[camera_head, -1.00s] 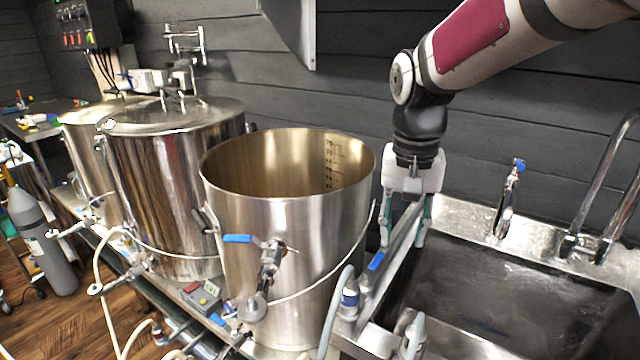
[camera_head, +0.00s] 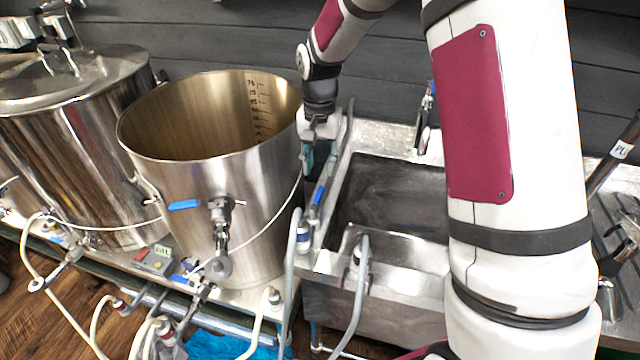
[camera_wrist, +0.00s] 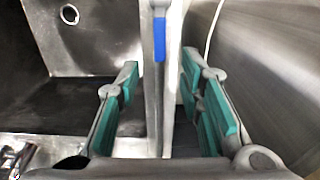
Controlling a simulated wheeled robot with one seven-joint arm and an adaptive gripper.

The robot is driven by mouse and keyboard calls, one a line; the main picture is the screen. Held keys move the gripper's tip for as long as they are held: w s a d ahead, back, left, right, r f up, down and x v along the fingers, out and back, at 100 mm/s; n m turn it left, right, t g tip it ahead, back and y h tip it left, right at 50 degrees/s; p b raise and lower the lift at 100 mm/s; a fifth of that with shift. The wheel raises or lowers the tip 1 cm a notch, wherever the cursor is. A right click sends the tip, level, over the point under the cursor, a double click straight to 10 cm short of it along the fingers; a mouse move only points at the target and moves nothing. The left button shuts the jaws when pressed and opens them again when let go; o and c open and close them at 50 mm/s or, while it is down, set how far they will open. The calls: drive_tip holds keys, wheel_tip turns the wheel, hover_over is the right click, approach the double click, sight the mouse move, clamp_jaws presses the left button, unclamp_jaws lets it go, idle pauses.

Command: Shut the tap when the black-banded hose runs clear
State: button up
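My gripper (camera_head: 318,165) points down between the steel pot (camera_head: 215,185) and the sink (camera_head: 390,200). In the wrist view its green-padded fingers (camera_wrist: 160,85) are open, one on each side of a grey metal bar. A tap's blue lever (camera_wrist: 159,38) lies ahead of the fingers, lined up with the bar; it also shows in the head view (camera_head: 317,196). Grey hoses with dark-looking bands hang at the sink's front left (camera_head: 303,236) and front edge (camera_head: 356,256). I cannot tell which is the black-banded hose, or whether its flow is clear.
The pot's own valve has a blue lever (camera_head: 184,205). A lidded kettle (camera_head: 80,130) stands left. Red-banded hoses (camera_head: 118,304) hang below the stand. A small red-and-grey control box (camera_head: 152,257) sits in front. The pot wall is close beside the fingers.

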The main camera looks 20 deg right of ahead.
sight(320, 192)
wheel_tip(320, 192, down, 7)
drive_tip(key=shift+f, duration=0.1)
drive_tip(key=shift+c, duration=0.3)
clamp_jaws()
